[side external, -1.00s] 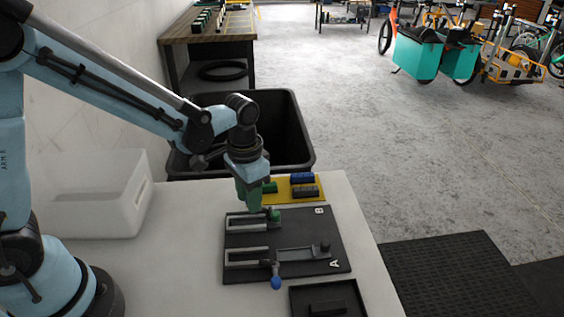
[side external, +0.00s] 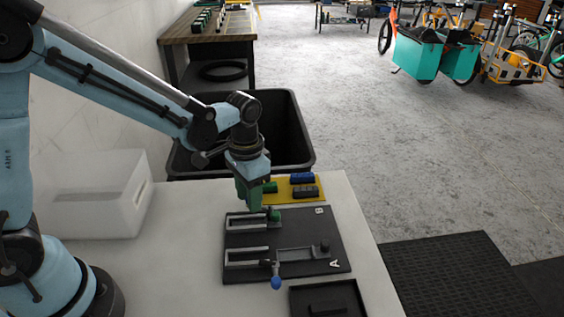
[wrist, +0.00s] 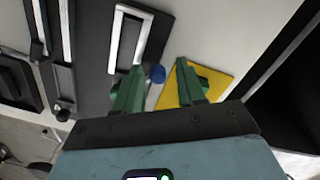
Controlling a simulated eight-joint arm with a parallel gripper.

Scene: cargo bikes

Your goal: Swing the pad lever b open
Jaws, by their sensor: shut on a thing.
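The black board (side external: 325,222) carries two pad levers, marked A and B. Lever b (wrist: 154,95) is at the far B end; its blue knob (wrist: 157,74) shows between my green fingers in the wrist view, close to the left finger. In the side view my gripper hides that knob; a green piece (side external: 275,215) shows beside the fingers. My gripper (side external: 253,208) points down at the board's far left corner, and its fingers (wrist: 160,68) are closed on lever b, though contact is hard to see. Lever A has a blue knob (side external: 277,283) over the near edge.
A yellow tray (side external: 312,182) with blue, green and grey blocks lies just behind the board. A dark tray (side external: 345,288) sits in front. A white bin (side external: 98,205) stands left, and a large black bin (side external: 295,130) is beyond the table edge.

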